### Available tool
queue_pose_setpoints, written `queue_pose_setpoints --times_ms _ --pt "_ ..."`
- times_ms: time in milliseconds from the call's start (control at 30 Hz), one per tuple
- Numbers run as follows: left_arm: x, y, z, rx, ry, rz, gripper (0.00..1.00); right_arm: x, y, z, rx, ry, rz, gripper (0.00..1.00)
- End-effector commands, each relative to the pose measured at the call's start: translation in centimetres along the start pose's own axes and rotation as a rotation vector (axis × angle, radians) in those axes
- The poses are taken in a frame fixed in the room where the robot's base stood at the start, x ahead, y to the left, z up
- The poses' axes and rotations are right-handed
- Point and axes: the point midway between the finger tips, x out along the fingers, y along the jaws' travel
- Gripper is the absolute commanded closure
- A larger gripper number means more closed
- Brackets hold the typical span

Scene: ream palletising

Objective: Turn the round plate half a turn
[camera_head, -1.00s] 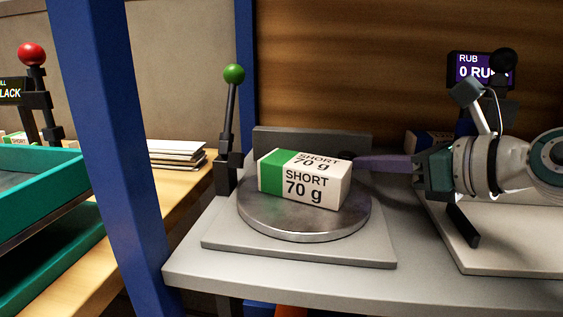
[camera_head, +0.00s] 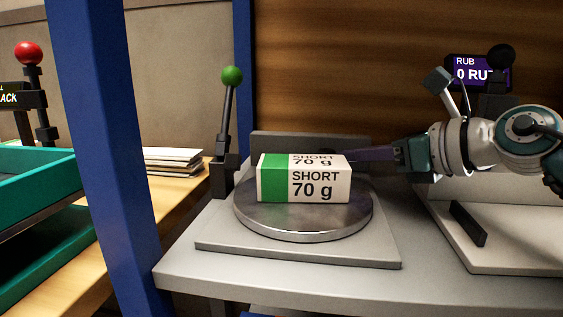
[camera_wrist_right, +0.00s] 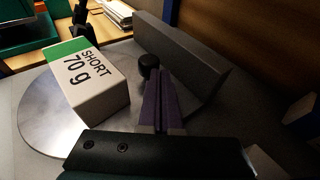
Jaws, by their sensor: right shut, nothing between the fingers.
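The round plate (camera_head: 300,224) is a grey metal disc on a square base. A ream (camera_head: 320,187) with a green end, marked SHORT 70 g, lies on it, its long front face toward me. A black knob (camera_wrist_right: 149,66) stands at the plate's rear edge, mostly hidden behind the ream in the head view. My right gripper (camera_head: 338,154) is shut and empty, reaching in from the right behind the ream. In the right wrist view its purple fingers (camera_wrist_right: 155,90) lie right at the knob and seem to touch it. My left gripper is not in view.
A low grey wall (camera_head: 270,142) stands close behind the plate. A lever with a green ball (camera_head: 231,76) rises at its left, beside a blue post (camera_head: 95,150). A pale slanted stand (camera_head: 500,255) is at the right. Teal trays (camera_head: 40,180) are far left.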

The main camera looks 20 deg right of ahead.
Motion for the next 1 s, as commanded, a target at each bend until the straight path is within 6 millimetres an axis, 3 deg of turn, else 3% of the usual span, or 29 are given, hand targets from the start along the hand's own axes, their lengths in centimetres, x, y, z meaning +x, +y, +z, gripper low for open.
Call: queue_pose_setpoints --times_ms 1000 --pt "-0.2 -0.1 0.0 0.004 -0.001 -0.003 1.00 4.3 0.1 1.4 0.000 0.000 0.000 1.00"
